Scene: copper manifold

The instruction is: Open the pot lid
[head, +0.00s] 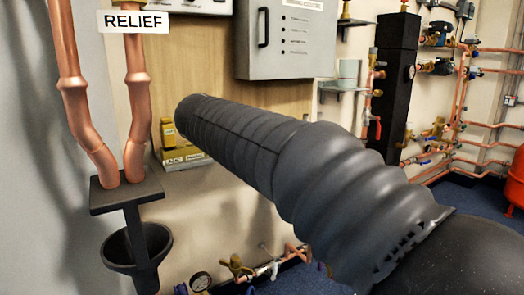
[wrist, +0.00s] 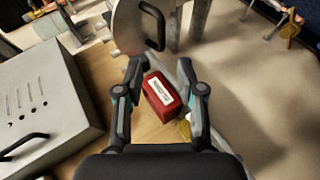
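In the wrist view, a pale grey plate with a rounded edge (wrist: 126,30) and a black bar handle (wrist: 153,25) shows at the top; it may be the pot lid, but I cannot tell for sure. My gripper (wrist: 162,68) is open, its two dark fingers spread apart with nothing held between them. In the head view my gripper is hidden behind my black sleeved arm, and I see no clear pot lid.
A grey cabinet (head: 288,45) with a black handle hangs on the wooden board; the wrist view shows a grey cabinet at left (wrist: 40,105). Copper pipes under a RELIEF sign (head: 136,21) lead to a black funnel (head: 118,250). Valves and pipes line the right wall.

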